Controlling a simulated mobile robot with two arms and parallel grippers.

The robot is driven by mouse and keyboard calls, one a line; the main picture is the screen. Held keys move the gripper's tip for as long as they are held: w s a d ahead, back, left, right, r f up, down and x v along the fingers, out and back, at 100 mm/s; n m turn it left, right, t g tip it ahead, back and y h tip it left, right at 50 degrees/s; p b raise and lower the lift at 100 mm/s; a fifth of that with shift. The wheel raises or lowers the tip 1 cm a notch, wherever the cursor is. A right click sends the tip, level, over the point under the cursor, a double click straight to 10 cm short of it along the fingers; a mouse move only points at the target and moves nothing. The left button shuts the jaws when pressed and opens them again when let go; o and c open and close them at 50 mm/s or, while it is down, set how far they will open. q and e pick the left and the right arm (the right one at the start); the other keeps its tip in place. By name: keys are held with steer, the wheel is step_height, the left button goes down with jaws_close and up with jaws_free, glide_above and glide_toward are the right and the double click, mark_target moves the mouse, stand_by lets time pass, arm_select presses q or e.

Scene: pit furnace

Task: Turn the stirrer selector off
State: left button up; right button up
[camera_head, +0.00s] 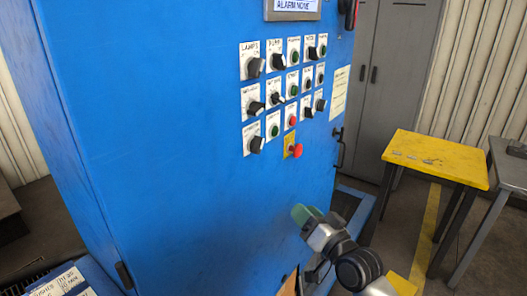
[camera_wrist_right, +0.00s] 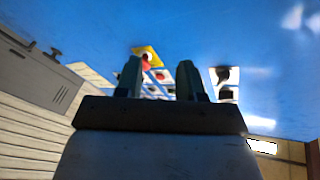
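The blue control cabinet (camera_head: 190,190) carries rows of labelled selectors and buttons. Black selector knobs sit in the left column: top (camera_head: 255,67), middle (camera_head: 256,107) and bottom (camera_head: 257,144). Most labels are too small or blurred to read, so I cannot tell which knob is the stirrer selector. My right gripper (camera_head: 305,214) is below and right of the panel, in front of the cabinet, apart from every knob. In the right wrist view my right gripper (camera_wrist_right: 160,72) has its two fingers apart with nothing between them; the panel shows beyond. My left gripper is not in view.
A red emergency button (camera_head: 295,150) on a yellow plate sits below the rows. A display (camera_head: 293,8) is above. A door handle (camera_head: 339,148) is on the cabinet's right edge. A yellow table (camera_head: 436,158) and grey lockers (camera_head: 392,70) stand to the right.

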mark_target(261, 147)
steer(key=s+a+r+n+y, duration=0.1)
steer(key=s+a+r+y, duration=0.1)
steer(key=r, duration=0.4)
steer(key=s+a+r+n+y, duration=0.1)
steer(key=s+r+y, duration=0.2)
steer(key=r, duration=0.4)
steer(key=shift+h, duration=0.3)
steer(key=p+x, duration=0.1)
steer(key=x, duration=0.2)
steer(key=p+x, duration=0.1)
steer(key=x, duration=0.2)
steer(key=p+x, duration=0.1)
steer(key=x, duration=0.2)
steer(key=shift+w+a+f, duration=0.15)
steer(key=shift+w+a, duration=0.4)
steer(key=shift+w, duration=0.1)
jaws_close()
